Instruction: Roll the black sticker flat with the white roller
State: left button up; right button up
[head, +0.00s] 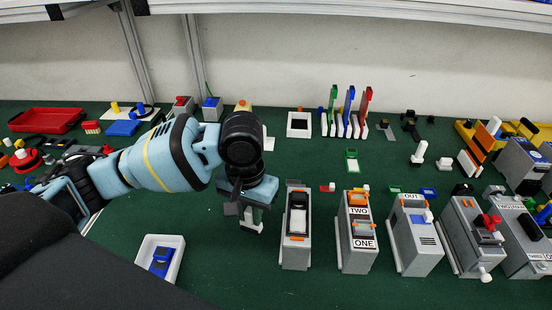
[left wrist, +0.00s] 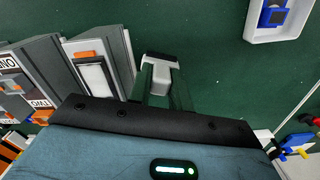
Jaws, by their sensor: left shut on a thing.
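My left gripper (head: 250,222) hangs above the mat, just left of a grey unit. In the left wrist view my left gripper (left wrist: 160,88) is shut on a pale, whitish piece with a dark end, which looks like the white roller (left wrist: 160,72). The grey unit (head: 295,254) stands upright, with a white panel (head: 297,220) edged in black and an orange piece at its front. It also shows in the left wrist view (left wrist: 122,62), apart from the held piece. I cannot tell for sure which dark area is the black sticker. My right gripper is not in view.
A white tray (head: 145,270) holding a blue part lies at the front left. More grey units, such as the one marked ONE and TWO (head: 357,258), stand in a row to the right. A red tray (head: 45,115) is at the back left. The green mat (head: 225,270) is clear between tray and units.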

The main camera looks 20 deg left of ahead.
pick_arm(q)
jog(key=shift+w+a, duration=0.1)
jog(key=shift+a, duration=0.1)
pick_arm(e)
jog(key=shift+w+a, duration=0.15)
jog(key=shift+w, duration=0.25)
pick_arm(q)
jog(key=shift+w+a, duration=0.1)
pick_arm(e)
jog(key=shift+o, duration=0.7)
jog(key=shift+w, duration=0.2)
pick_arm(q)
jog(key=shift+w+r, duration=0.1)
jog(key=shift+r, duration=0.15)
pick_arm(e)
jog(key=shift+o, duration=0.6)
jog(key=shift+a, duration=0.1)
pick_arm(q)
jog(key=w+d+r+m, duration=0.3)
jog(key=d+r+m, duration=0.2)
jog(key=d+r, duration=0.3)
jog(key=shift+w+r, duration=0.15)
jog(key=shift+r, duration=0.5)
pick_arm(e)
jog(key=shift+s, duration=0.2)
